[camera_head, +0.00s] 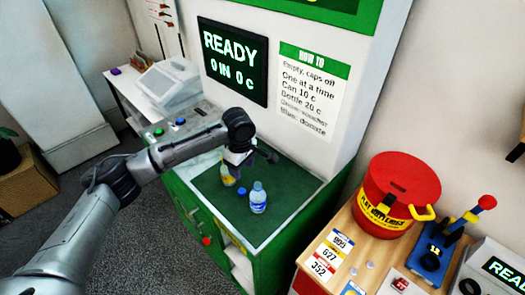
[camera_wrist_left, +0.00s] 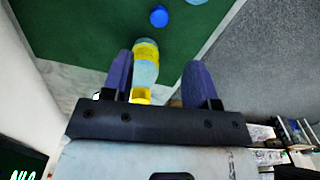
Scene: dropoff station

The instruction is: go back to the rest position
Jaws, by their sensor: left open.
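My left gripper (camera_head: 240,160) hangs over the green top (camera_head: 284,182) of the counter and is open. In the left wrist view its two dark fingers (camera_wrist_left: 158,85) are wide apart. A bottle with yellow parts (camera_wrist_left: 146,58) shows between them in the picture, with gaps on both sides; whether it lies within their reach I cannot tell. In the head view this bottle (camera_head: 228,178) is partly hidden behind the gripper. My right gripper is out of view.
A screen (camera_head: 233,62) reads "READY 0 IN 0 c" on the wall behind, beside a how-to sign (camera_head: 312,90). A red bucket (camera_head: 400,185) stands on a wooden table at the right. Green and blue buttons (camera_head: 158,132) are at the counter's left.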

